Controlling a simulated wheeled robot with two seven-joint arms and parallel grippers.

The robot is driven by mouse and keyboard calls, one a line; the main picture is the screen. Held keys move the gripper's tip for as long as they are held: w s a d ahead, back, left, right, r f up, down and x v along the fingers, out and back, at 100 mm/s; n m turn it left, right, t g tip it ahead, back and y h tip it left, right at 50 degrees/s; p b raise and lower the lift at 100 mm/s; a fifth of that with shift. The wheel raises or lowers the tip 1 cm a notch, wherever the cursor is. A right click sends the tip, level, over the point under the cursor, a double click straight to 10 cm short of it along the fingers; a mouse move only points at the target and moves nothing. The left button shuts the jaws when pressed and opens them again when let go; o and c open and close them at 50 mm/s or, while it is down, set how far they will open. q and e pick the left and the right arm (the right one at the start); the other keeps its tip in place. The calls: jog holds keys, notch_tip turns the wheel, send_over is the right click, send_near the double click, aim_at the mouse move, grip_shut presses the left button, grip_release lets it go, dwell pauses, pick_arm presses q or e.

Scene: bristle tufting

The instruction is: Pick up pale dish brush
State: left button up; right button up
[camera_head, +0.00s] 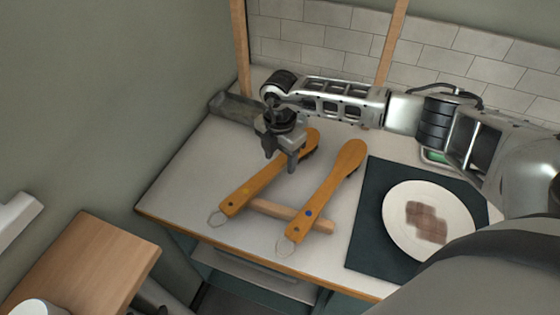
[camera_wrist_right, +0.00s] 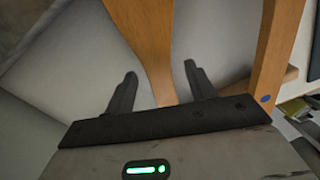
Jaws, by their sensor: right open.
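Two wooden brushes with orange-brown handles lie side by side on the pale counter; I cannot tell by colour which is the pale dish brush. The left brush (camera_head: 254,187) has its far end partly behind my right gripper (camera_head: 281,163). The right brush (camera_head: 327,191) has a blue dot on its handle. In the right wrist view the left brush's handle (camera_wrist_right: 148,38) runs between the open, empty fingers of my right gripper (camera_wrist_right: 160,72), with a gap on each side. The right brush (camera_wrist_right: 274,60) stands clear to the right there. The bristles are hidden. My left gripper is out of view.
A wooden bar (camera_head: 268,211) lies across under both handles. A white plate (camera_head: 398,201) with a brown patch sits on a dark mat (camera_head: 369,231) at the right. A grey block (camera_head: 232,107) lies at the back left. A tiled wall (camera_head: 345,40) closes the back.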

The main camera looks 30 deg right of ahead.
grip_shut()
jog(key=shift+r, duration=0.1)
jog(key=shift+r, duration=0.5)
notch_tip(320, 180, up, 2)
jog(key=shift+r, duration=0.15)
jog(key=s+a+r+b, duration=0.2)
jog(key=s+a+r, duration=0.1)
jog(key=s+r, duration=0.6)
jog(key=s, duration=0.4)
jog(key=shift+s+a+r, duration=0.25)
jog(key=shift+a+r, duration=0.05)
jog(key=shift+a, duration=0.1)
